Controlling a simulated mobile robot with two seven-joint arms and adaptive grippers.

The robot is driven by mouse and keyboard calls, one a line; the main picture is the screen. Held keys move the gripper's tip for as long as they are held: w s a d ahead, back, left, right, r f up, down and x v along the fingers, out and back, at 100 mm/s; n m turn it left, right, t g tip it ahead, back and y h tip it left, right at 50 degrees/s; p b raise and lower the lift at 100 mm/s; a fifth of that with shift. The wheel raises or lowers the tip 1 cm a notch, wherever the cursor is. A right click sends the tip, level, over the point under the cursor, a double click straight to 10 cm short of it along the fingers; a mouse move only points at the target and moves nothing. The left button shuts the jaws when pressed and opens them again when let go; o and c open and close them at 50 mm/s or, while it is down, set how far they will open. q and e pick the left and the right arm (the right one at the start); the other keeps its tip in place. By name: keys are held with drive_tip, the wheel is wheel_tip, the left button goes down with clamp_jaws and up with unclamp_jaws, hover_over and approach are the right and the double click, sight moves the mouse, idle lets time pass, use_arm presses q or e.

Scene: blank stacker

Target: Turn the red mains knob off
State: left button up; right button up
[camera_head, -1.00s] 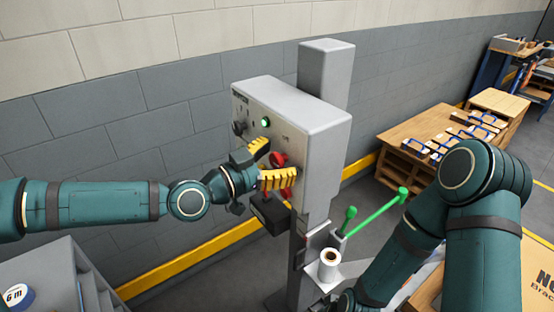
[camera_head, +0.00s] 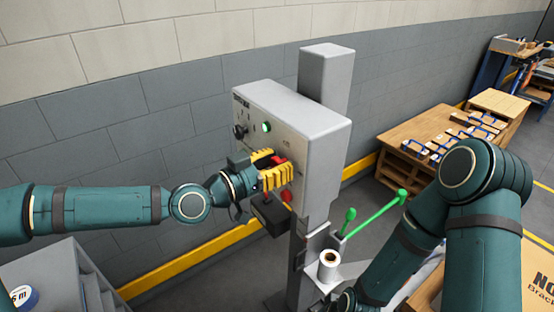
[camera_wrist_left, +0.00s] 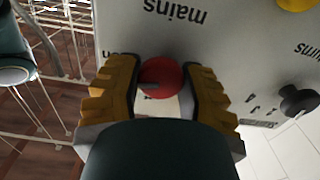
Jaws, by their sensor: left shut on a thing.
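The red mains knob (camera_wrist_left: 160,77) sits on the grey control box, below the upside-down word "mains" in the left wrist view. A dark mark shows on the left of its face. My left gripper (camera_wrist_left: 159,85) has its yellow ridged fingers on either side of the knob, shut on it. In the head view the left gripper (camera_head: 270,172) is at the front of the control box (camera_head: 310,122), with a bit of red showing between its fingers. My right gripper (camera_head: 346,301) is at the bottom edge, mostly cut off.
A green lamp (camera_head: 267,127) and a black knob (camera_head: 240,131) are on the same panel. A dark box (camera_head: 270,214) is below the left gripper. A wooden bench (camera_head: 420,150) stands right.

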use_arm(q)
drive_tip(key=n+p, duration=0.1)
drive_tip(key=n, duration=0.1)
drive_tip(key=shift+r+n, duration=0.2)
drive_tip(key=shift+n, duration=0.2)
drive_tip(key=n+p, duration=0.2)
drive_tip(key=n, duration=0.2)
drive_tip(key=shift+w+n, duration=0.1)
drive_tip(key=shift+n, duration=0.2)
drive_tip(key=n+p, duration=0.1)
drive_tip(key=n, duration=0.2)
drive_tip(key=shift+f+n+p, duration=0.1)
drive_tip(key=shift+n+p, duration=0.2)
drive_tip(key=shift+a+f+n+p, duration=0.1)
drive_tip(key=shift+n+p, duration=0.55)
drive_tip(key=shift+n, duration=1.45)
drive_tip(key=shift+w, duration=0.1)
drive_tip(key=o, duration=1.2)
drive_tip(key=shift+f, duration=0.1)
drive_tip(key=shift+a, duration=0.1)
